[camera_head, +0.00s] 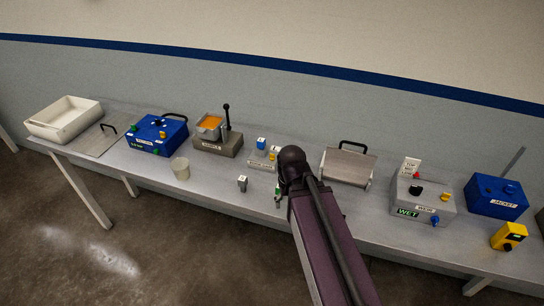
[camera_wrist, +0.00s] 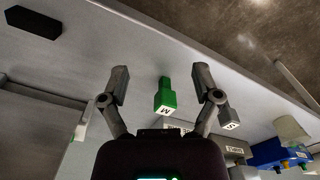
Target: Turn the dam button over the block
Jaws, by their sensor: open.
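My gripper (camera_wrist: 161,72) is open and empty in the wrist view. Its fingers stand on either side of a green piece (camera_wrist: 163,97) with a narrow stem and a wider end marked M, apart from it. The green piece also shows at the table's front (camera_head: 277,191), beside my arm in the head view. A small grey piece (camera_head: 242,183) with a dark top stands to its left; it shows by the right finger in the wrist view (camera_wrist: 229,118), its letter unclear. A low labelled block (camera_head: 262,166) lies behind, with blue and yellow pieces near it. I cannot tell which piece is the dam button.
A lever box with an orange bath (camera_head: 209,124), a blue box (camera_head: 157,133) and a beaker (camera_head: 180,168) stand left. My arm hides part of the table.

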